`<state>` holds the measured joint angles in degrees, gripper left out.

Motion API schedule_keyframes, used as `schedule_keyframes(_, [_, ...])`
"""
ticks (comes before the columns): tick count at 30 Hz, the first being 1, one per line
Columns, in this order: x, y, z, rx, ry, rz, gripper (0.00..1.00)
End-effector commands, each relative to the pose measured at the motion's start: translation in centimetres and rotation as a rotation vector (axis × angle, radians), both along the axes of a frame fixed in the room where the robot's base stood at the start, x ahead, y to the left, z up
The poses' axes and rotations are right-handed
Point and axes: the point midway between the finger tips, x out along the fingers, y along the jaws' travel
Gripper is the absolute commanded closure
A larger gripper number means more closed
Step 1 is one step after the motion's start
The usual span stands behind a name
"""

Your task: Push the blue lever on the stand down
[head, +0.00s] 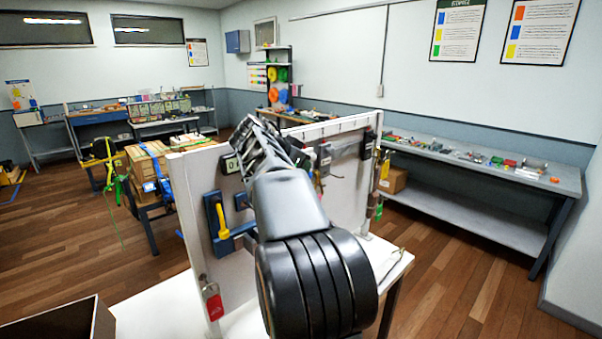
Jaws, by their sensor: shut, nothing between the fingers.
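The white stand panel (190,190) stands upright on a white table in front of me. On its left part is a blue fixture (214,205) with a yellow handle (221,222) that hangs downward. A blue bar (240,236) reaches from it to the right, partly hidden behind my arm. I cannot tell for sure which blue part is the lever. My gripper (246,128) is shut and empty, near the top edge of the panel, above and right of the blue fixture. My arm covers the middle of the panel.
A red padlock tag (212,300) hangs at the panel's lower left. A dark blue box (241,201) and a small plate (229,163) sit near my arm. A brown open box (62,322) is at the lower left. A grey bench (480,205) runs along the right wall.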

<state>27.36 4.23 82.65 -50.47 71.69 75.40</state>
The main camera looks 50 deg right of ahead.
Motion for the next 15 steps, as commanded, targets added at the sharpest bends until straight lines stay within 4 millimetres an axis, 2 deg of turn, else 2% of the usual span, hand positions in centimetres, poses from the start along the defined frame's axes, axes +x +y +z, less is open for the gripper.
schedule_keyframes(1, [-0.2,0.0,-1.6,-0.003,-0.029,-0.002,1.00])
schedule_keyframes(15, [-1.3,0.1,-4.3,-0.024,-0.317,-0.001,1.00])
